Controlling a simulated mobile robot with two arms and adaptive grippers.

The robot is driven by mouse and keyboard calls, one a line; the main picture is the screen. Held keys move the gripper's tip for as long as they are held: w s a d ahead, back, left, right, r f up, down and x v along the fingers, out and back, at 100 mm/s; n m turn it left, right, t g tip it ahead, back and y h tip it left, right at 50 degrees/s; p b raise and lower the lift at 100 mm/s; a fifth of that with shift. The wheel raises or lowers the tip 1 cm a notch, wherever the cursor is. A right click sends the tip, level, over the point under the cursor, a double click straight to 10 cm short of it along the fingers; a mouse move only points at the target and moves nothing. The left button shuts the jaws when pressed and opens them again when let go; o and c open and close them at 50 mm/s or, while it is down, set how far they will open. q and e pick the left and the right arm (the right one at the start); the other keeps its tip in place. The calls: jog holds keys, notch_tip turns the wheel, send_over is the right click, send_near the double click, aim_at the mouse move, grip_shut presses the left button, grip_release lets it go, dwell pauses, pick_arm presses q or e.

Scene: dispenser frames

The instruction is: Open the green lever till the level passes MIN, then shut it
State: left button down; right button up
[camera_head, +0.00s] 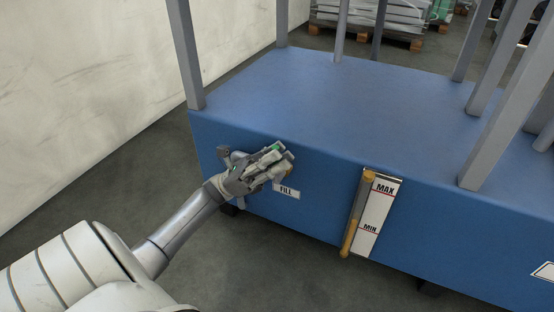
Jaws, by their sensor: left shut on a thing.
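The green lever (275,148) is on the front of the blue dispenser cabinet, above a FILL label (286,191). Only a small green part of it shows between my fingers. My left gripper (282,159) is shut on the lever. The sight gauge (357,205) stands to the right of it, beside a white plate (378,212) marked MAX and MIN. The gauge's lower part is amber and its middle is grey. The amber's top is close to the MIN line; I cannot tell whether it is above it. My right gripper is out of view.
The blue cabinet (330,105) has grey upright posts on its top. A pale wall (90,80) stands at the left. Loaded pallets (385,20) are at the back. The floor in front of the cabinet is clear.

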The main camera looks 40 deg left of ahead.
pick_arm(q)
jog(key=c, duration=1.5)
grip_release()
jog(key=shift+a, duration=0.1)
jog(key=shift+o, duration=0.2)
jog(key=v, duration=1.2)
